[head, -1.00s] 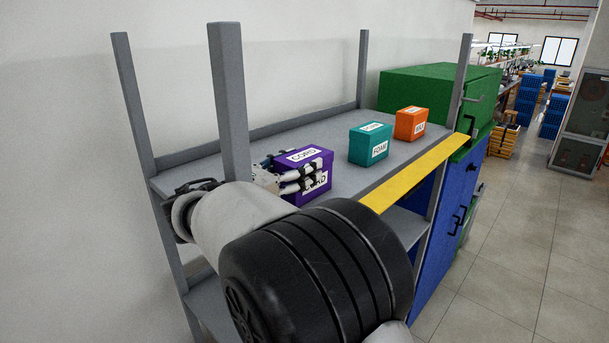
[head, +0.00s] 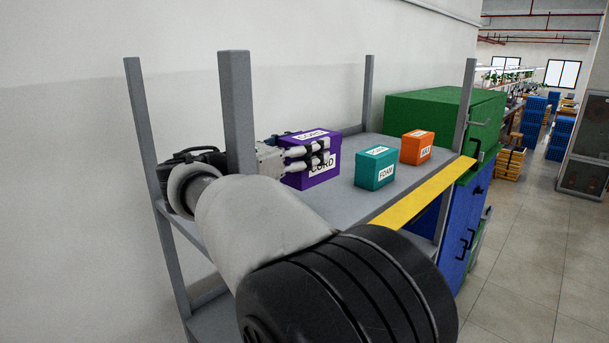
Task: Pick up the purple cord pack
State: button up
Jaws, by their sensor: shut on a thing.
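The purple cord pack (head: 328,172) is a box with white labels reading CORD on its top and front. It is held upright above the grey shelf (head: 300,215), at the left of the other boxes. My gripper (head: 322,153) comes in from the left and is shut on it. My arm and the grey rack post cover part of the view on the left.
A teal FOAM box (head: 374,168) and an orange box (head: 417,147) stand on the shelf to the right. Grey posts rise at the rack's corners, one (head: 237,110) close to my wrist. A green cabinet (head: 440,115) stands behind, and a yellow strip (head: 425,192) marks the shelf's front edge.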

notch_tip(320, 180, up, 11)
jog(key=shift+f+p, duration=0.2)
jog(key=shift+p, duration=0.4)
